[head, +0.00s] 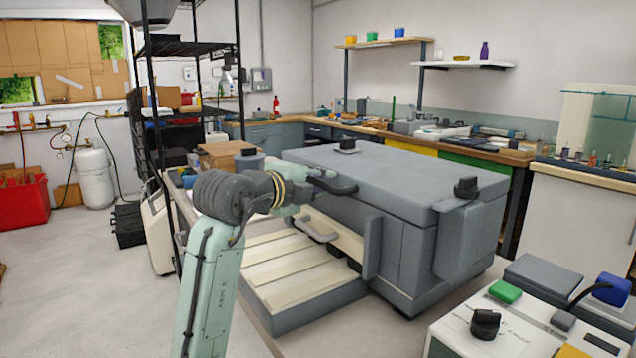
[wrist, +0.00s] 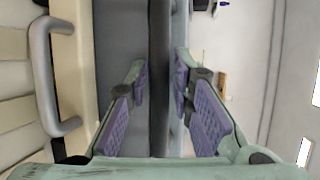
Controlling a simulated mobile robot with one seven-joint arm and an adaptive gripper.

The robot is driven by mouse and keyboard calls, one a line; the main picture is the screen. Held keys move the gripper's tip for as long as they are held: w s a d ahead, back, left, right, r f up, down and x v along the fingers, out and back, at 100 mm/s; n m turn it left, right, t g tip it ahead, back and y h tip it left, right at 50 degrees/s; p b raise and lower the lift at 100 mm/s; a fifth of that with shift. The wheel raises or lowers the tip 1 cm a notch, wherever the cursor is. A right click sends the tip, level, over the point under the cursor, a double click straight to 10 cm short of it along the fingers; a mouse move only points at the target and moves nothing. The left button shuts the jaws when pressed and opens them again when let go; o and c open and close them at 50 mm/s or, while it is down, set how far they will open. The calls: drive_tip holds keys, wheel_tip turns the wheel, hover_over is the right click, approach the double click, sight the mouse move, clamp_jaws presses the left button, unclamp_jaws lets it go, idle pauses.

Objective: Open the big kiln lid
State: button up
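The big kiln (head: 400,235) is a grey box with a thick grey lid (head: 400,170) lying flat and closed on it. A dark bar handle (head: 340,187) sticks out from the lid's front left edge. My gripper (head: 322,178) is at this handle. In the wrist view, the dark bar (wrist: 159,50) runs upright through the middle, between the purple-padded fingers of my gripper (wrist: 159,85). The fingers are apart, one on each side of the bar, with narrow gaps showing. Whether the bar lies fully within the pads' depth is hard to tell.
Below the lid is a beige panel with a grey handle (head: 314,226), also left in the wrist view (wrist: 50,75). A slatted low platform (head: 290,275) projects in front. A control box (head: 500,325) stands front right. A black shelf rack (head: 190,90) rises at left.

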drive_tip(key=shift+c, duration=0.2)
clamp_jaws()
idle(0.4)
